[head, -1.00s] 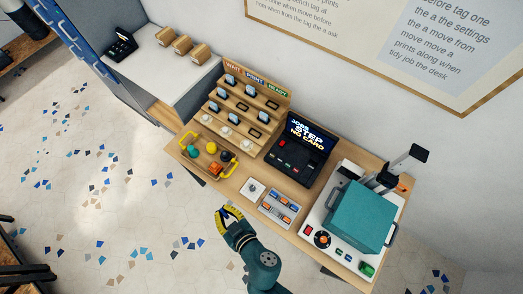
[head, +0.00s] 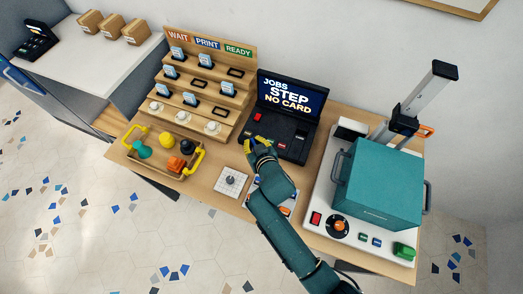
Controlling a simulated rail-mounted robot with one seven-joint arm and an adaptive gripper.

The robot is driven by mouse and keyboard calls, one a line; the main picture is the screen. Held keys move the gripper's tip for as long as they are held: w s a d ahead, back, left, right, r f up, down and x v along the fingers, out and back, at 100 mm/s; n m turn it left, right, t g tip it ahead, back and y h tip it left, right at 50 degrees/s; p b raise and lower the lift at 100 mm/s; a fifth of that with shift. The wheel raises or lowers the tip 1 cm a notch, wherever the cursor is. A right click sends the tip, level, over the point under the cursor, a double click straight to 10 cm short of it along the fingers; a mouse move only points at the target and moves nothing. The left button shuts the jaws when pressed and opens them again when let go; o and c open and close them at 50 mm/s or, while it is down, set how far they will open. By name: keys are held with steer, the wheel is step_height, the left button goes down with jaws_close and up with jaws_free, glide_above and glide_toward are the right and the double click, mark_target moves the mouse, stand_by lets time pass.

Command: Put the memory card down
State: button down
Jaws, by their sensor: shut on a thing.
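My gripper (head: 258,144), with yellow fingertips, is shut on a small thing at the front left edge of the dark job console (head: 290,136). I take the held thing to be the memory card; the fingers hide it almost fully, and I cannot tell whether it touches the console. The console screen (head: 292,94) reads "JOBS STEP NO CARD". A stepped wooden rack (head: 215,104) left of the gripper is labelled WAIT, PRINT, READY. It holds several blue-white cards (head: 190,99) and several empty dark frames (head: 236,72).
A wooden tray (head: 158,160) with yellow handles holds coloured pieces at the left. A white square plate with a knob (head: 231,181) lies in front. A teal-covered printer (head: 380,185) stands at the right. A button panel is partly hidden under my arm.

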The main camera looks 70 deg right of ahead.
step_height(320, 180, down, 7)
steer(key=shift+r+b, duration=0.1)
steer(key=shift+b, duration=0.95)
steer(key=shift+f, duration=0.3)
steer(key=c, duration=1.2)
jaws_free()
steer(key=shift+a, duration=0.1)
